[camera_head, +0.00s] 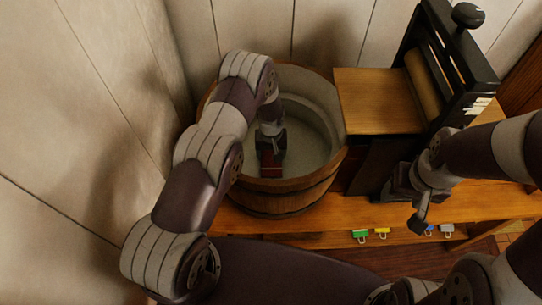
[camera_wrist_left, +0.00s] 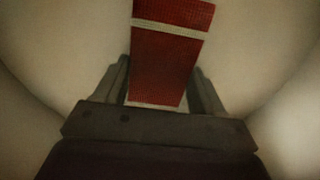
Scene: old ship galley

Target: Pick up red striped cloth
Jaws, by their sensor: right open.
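The red striped cloth (camera_head: 271,171) is down inside the wooden tub (camera_head: 290,200), red with pale bands. My left gripper (camera_head: 271,150) reaches down into the tub at the cloth. In the left wrist view the cloth (camera_wrist_left: 170,55) runs between the two fingers of my left gripper (camera_wrist_left: 160,90), one finger close along each side. I cannot tell whether the fingers press on it. My right gripper (camera_head: 412,200) is open and empty, apart from the tub on the right, in front of the black-framed wringer.
The wringer (camera_head: 450,65) with its wooden board (camera_head: 375,100) stands right of the tub, close to its rim. Pale panelled walls close in behind and left. A wooden bench (camera_head: 340,212) carries the tub. Small coloured clips (camera_head: 381,233) hang below its front edge.

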